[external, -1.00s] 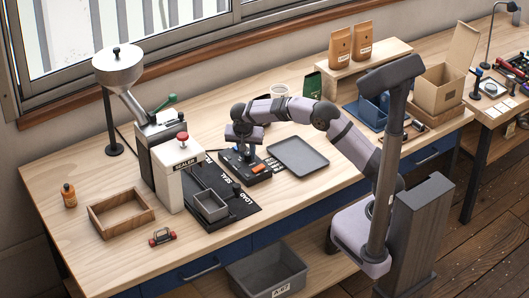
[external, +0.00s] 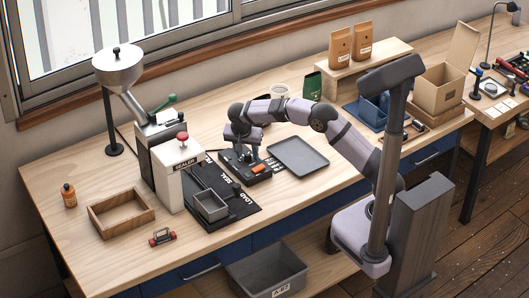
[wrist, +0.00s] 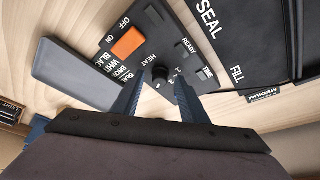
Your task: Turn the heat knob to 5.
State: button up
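The heat knob (wrist: 160,73) is a small black round knob beside the word HEAT on the dark control panel (wrist: 150,35). A few dial numbers show near it; I cannot read its setting. My gripper (wrist: 160,80) points down at the panel, its two fingers on either side of the knob with visible gaps. Whether either finger touches it cannot be told. In the external view my gripper (external: 241,151) is low over the control panel (external: 262,177), and the knob is hidden or too small to make out.
An orange switch (wrist: 128,42) sits on the panel near the knob. A grey tray (external: 298,157) lies to the right. The sealer (external: 178,170) and its dark mat (external: 240,209) are to the left. Bare wood shows in front of the tray.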

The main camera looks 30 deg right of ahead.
jog(key=b+v, duration=0.1)
jog(key=v, duration=0.6)
jog(key=shift+r, duration=0.15)
jog(key=shift+s, duration=0.1)
dwell(0.4)
jog(key=s+d+f+n+g+y+p, duration=0.15)
jog(key=s+d+n, duration=0.45)
jog(key=s+d, duration=0.65)
jog(key=s+d+f+n+y+p, duration=0.1)
jog(key=s+d+f, duration=0.1)
jog(key=s, duration=0.6)
jog(key=s+d+f+n+g+p, duration=0.1)
jog(key=s+d+f+n, duration=0.1)
jog(key=s, duration=0.7)
jog(key=d+f, duration=0.1)
jog(key=d, duration=0.1)
jog(key=shift+d+n+y, duration=0.3)
jog(key=shift+d+y, duration=0.05)
jog(key=shift+d, duration=0.05)
jog(key=shift+s+f+g, duration=0.1)
jog(key=shift+f+g, duration=0.05)
jog(key=shift+g, duration=0.1)
